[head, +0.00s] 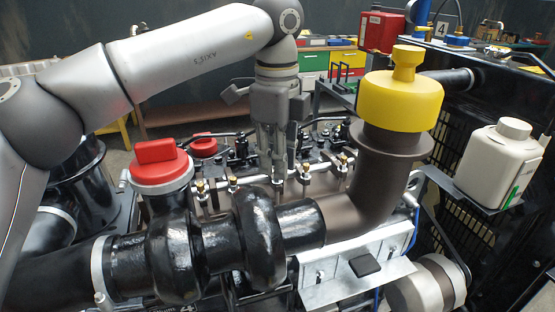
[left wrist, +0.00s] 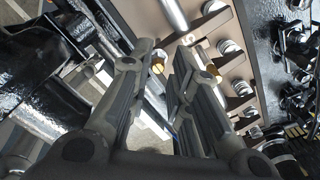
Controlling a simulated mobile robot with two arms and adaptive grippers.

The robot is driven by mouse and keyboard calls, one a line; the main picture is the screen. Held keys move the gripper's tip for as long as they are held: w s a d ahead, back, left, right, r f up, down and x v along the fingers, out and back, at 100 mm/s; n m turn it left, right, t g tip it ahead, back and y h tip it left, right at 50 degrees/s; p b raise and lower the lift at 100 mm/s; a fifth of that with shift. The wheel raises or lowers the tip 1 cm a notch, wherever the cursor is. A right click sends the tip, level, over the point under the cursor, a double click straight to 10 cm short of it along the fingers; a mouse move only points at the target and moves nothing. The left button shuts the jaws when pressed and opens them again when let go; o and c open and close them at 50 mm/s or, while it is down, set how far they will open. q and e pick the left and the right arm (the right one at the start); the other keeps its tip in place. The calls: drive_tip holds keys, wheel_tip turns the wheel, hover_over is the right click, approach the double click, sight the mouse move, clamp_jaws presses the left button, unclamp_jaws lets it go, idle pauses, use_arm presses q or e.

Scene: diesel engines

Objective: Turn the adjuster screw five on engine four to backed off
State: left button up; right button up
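My left gripper (head: 278,178) points straight down over the row of small brass-topped fittings on the engine, behind the black pipe. In the left wrist view my left gripper (left wrist: 167,58) has its two fingers apart, with a narrow gap and nothing clearly held. A brass fitting (left wrist: 157,66) shows beside the left fingertip, and another brass fitting (left wrist: 212,69) lies just right of the right finger. In the head view brass-topped fittings (head: 201,187) stand on both sides of the gripper. I cannot tell which is adjuster screw five. My right gripper is out of view.
A black ribbed pipe (head: 262,240) crosses in front, with a red cap (head: 160,163) at left. A yellow cap (head: 403,100) tops a tall brown pipe. A white bottle (head: 494,165) stands at right. A plate marked 4 (head: 441,30) is at the back.

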use_arm(q)
drive_tip(key=shift+f, duration=0.1)
wheel_tip(320, 180, up, 12)
idle(0.7)
